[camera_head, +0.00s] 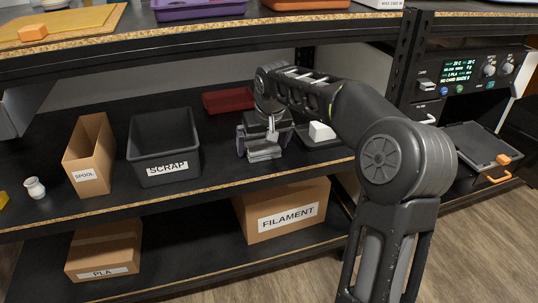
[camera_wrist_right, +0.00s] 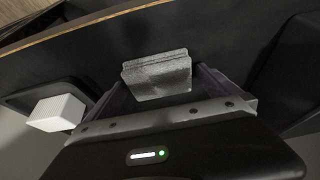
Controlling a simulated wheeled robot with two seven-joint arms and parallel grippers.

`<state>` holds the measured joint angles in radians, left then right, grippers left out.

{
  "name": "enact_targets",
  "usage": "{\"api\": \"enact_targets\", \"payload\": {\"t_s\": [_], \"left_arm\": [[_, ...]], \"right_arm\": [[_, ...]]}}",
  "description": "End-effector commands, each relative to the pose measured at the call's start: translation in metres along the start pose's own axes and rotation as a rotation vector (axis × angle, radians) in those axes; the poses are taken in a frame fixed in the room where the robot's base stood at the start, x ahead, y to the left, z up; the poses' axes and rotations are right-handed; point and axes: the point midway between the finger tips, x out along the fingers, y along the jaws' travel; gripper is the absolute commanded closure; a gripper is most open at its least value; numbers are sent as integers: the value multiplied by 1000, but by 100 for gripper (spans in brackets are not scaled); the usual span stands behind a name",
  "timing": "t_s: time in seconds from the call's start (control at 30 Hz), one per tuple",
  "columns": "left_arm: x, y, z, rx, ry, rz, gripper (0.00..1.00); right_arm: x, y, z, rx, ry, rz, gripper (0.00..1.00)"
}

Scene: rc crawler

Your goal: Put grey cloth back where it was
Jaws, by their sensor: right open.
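The grey cloth (camera_head: 264,153) looks like a small folded, light-grey pad on the black middle shelf. It also shows in the right wrist view (camera_wrist_right: 157,76), between the two finger pads. My right gripper (camera_head: 264,143) is low over the shelf with its fingers on either side of the cloth. Its jaws are open, and I cannot tell whether a finger touches the cloth. My left gripper is not in view.
A black SCRAP bin (camera_head: 164,146) and a SPOOL box (camera_head: 90,155) stand left of the gripper. A red tray (camera_head: 228,100) lies behind it. A white block (camera_head: 321,131) sits on a dark tray to its right. Black shelf is clear between the SCRAP bin and gripper.

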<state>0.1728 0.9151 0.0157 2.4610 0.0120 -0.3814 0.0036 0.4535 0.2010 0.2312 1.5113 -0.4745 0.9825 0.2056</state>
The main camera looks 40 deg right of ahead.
Motion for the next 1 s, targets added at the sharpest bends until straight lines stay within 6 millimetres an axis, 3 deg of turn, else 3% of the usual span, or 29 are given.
{"api": "enact_targets", "payload": {"t_s": [0.03,0.17,0.7,1.0], "left_arm": [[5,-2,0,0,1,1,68],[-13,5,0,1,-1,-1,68],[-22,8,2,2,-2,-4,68],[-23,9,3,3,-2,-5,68]], "right_arm": [[3,0,1,1,1,0,0],[-19,0,-3,0,1,1,0],[-55,0,97,0,2,1,0],[-58,0,111,0,0,0,0]]}}
